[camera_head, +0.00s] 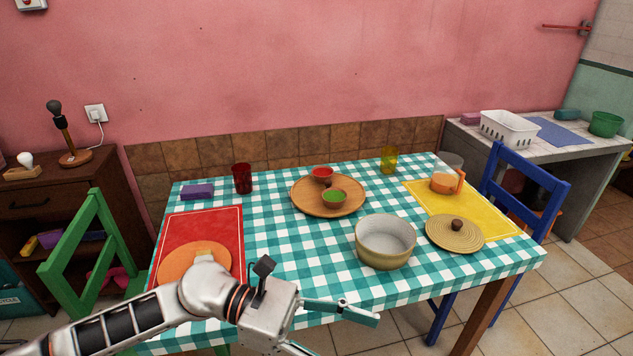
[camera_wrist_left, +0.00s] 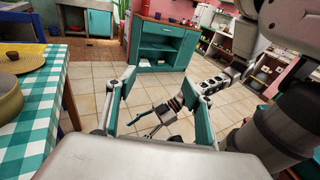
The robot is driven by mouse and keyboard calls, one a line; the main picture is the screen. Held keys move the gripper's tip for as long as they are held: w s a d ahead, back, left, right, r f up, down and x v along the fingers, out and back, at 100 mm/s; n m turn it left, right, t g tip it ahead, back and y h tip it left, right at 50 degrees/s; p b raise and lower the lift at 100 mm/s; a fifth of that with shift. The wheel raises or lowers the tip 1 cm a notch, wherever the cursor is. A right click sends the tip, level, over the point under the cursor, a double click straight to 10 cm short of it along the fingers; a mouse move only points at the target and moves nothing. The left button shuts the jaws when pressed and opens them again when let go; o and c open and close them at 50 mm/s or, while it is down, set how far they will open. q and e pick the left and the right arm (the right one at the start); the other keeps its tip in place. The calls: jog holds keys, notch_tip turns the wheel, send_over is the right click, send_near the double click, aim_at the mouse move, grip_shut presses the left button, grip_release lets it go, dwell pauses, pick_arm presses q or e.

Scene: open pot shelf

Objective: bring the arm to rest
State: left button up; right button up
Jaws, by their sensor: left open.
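My left gripper (camera_head: 335,330) reaches in from the lower left in the head view, in front of the table's near edge. Its jaws are spread and hold nothing. In the left wrist view the two teal-lined fingers (camera_wrist_left: 160,82) stand wide apart with floor tiles between them. Beyond them, low in the middle, is what looks like my right gripper (camera_wrist_left: 160,115), small and partly hidden, so its jaws are unclear. The checkered table (camera_head: 285,255) lies behind the left gripper in the head view and at the left in the wrist view.
A beige pot (camera_head: 385,243) stands near the front edge, its woven-looking lid (camera_head: 455,235) on the yellow mat (camera_head: 492,222). An orange disc (camera_head: 190,262) lies on the red mat (camera_head: 215,222) beside my arm. A green chair (camera_head: 90,250) and blue chair (camera_head: 520,178) flank the table.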

pick_arm(q)
jog(key=w+r+n+t+h, duration=0.3)
jog(key=w+n+t+h, duration=0.5)
jog(key=n, duration=0.9)
jog(key=w+a+f+n+t+y, duration=0.2)
jog(key=a+f+n+t+y, duration=0.4)
jog(key=n, duration=0.4)
jog(key=w+a+f+n+t+y, duration=0.3)
jog(key=a+f+n+t+y, duration=0.3)
jog(key=n, duration=0.4)
jog(key=s+a+f+n+g+y, duration=0.2)
jog(key=s+a+f+n+y, duration=0.2)
jog(key=s+a+f+n, duration=0.3)
jog(key=s+a+f+n+g+y, duration=0.3)
jog(key=s+a+f+n+y, duration=0.2)
jog(key=f, duration=1.2)
jog(key=s+a+n, duration=0.2)
jog(key=s+n, duration=0.1)
jog(key=shift+f, duration=0.25)
jog(key=shift+w, duration=0.1)
